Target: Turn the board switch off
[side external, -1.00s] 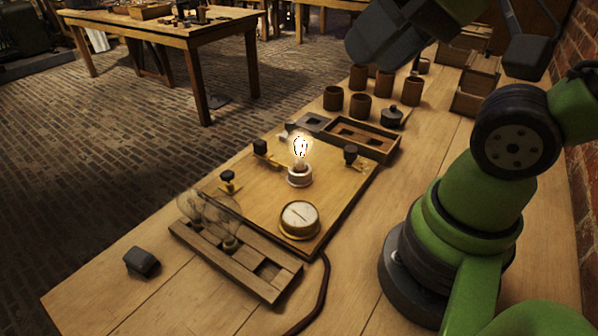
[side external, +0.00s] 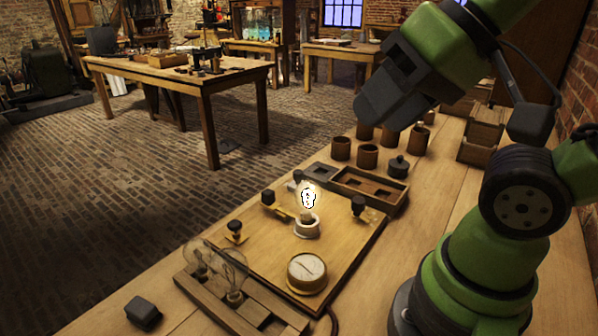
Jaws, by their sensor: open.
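The wooden board (side external: 265,240) lies on the bench with a lit bulb (side external: 308,197) in a white socket. A black-handled brass part (side external: 268,198) at its back left looks like the switch; its exact lever position is too small to tell. Another black knob (side external: 358,205) stands at the back right of the board, and a third (side external: 235,228) at the left. A round dial gauge (side external: 307,272) sits at the front. My gripper (side external: 382,112) is raised above and behind the board, apart from everything on it. Its jaws are open, with nothing seen between them.
A wooden tray with slots (side external: 368,188) adjoins the board's back edge. Several brown cups (side external: 367,157) and a lidded dark pot (side external: 398,167) stand behind it. A rack with clear bulbs (side external: 205,285) and a dark block (side external: 143,313) are at the front left. A brick wall is at right.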

